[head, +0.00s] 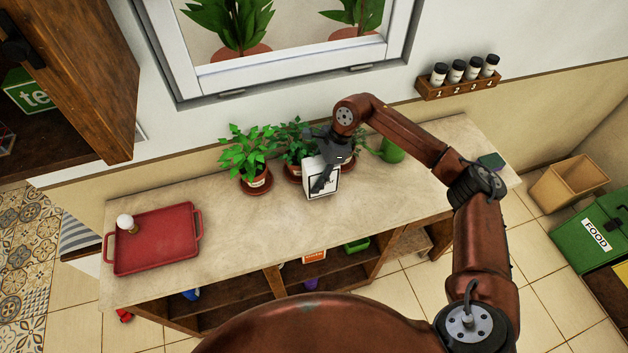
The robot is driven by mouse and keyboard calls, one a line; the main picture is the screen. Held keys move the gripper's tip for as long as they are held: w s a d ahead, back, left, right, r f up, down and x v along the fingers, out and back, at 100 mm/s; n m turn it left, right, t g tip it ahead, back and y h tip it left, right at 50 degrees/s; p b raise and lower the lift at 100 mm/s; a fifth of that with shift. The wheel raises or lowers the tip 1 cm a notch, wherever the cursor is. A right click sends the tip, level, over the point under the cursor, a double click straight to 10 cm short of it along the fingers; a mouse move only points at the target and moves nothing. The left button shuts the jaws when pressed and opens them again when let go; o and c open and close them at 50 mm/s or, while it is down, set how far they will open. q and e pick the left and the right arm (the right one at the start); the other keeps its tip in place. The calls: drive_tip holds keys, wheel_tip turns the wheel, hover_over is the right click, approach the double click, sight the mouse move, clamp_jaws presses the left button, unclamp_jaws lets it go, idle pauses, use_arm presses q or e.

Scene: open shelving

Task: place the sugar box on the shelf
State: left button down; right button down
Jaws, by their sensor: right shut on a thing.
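A white box with dark print, seemingly the sugar box (328,187), is at the back middle of the counter, in front of the potted plants. My right gripper (324,180) is shut on it from above, and its dark fingers cover part of the box. I cannot tell whether the box touches the counter. The open shelf (240,292) lies below the countertop and holds several small items, including an orange-and-white box (314,256) and a green item (357,244). My left gripper is not in view.
A red tray (158,240) with a small white-topped jar (126,223) stands on the left of the counter (250,235). Potted plants (247,158) and a green watering can (391,151) line the back. A spice rack (458,82) is on the wall. The counter's front middle is clear.

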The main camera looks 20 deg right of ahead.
drive_tip(key=shift+f, duration=0.75)
drive_tip(key=shift+f, duration=0.25)
drive_tip(key=c, duration=1.4)
unclamp_jaws()
drive_tip(key=shift+c, duration=0.2)
drive_tip(key=shift+o, duration=0.3)
drive_tip(key=shift+r, duration=0.15)
